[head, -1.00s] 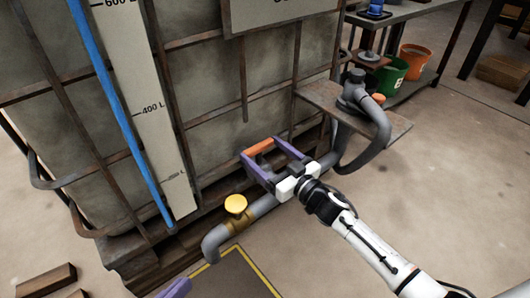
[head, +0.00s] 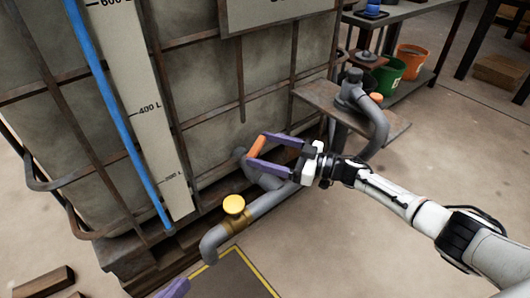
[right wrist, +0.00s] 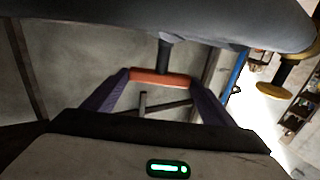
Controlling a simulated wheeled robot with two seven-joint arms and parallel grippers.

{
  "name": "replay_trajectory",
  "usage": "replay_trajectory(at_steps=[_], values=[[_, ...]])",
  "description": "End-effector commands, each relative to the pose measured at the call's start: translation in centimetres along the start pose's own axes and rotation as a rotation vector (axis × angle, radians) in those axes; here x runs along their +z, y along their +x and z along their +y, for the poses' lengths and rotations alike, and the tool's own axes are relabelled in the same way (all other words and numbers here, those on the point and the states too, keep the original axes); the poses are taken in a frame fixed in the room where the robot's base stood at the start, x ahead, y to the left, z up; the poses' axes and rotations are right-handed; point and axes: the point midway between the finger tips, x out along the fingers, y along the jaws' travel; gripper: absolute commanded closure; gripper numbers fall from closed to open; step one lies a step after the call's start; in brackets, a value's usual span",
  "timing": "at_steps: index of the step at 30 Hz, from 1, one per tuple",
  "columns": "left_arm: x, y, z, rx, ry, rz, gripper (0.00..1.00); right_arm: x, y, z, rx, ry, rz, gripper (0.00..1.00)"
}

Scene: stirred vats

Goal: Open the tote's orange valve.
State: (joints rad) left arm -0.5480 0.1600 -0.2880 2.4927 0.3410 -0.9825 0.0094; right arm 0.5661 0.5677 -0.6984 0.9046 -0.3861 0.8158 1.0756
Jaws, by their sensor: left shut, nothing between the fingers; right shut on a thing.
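The tote (head: 240,80) is a large grey tank in a rusty metal cage with a litre scale. Its orange valve handle (head: 257,146) sits on the grey outlet pipe (head: 255,203) at the tote's lower front. My right gripper (head: 262,153) is shut on the orange handle, a purple finger at each end of it. In the right wrist view the orange handle (right wrist: 161,78) spans between the purple fingers, with a dark stem joining it to the pipe. Only the purple tip of my left gripper (head: 174,289) shows at the bottom edge of the head view.
A yellow round knob (head: 234,205) sits on the same pipe nearer its open end. A yellow-edged dark mat (head: 228,280) lies below the pipe end. A pump (head: 355,92) with a thick hose stands on a shelf to the right. Green (head: 389,75) and orange (head: 412,60) buckets are behind.

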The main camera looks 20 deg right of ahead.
Motion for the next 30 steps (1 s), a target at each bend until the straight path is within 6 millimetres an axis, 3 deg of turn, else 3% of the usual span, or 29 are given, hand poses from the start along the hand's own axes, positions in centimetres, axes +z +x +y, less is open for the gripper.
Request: replay_trajectory(at_steps=[12,30], values=[[0.01,0.02,0.09,0.003,-0.002,0.002,1.00,-0.03,0.06,0.45,-0.124,0.000,-0.001,0.44],[0.05,0.04,0.13,0.004,-0.002,0.002,1.00,-0.03,0.07,0.47,-0.156,0.000,0.001,0.44]])
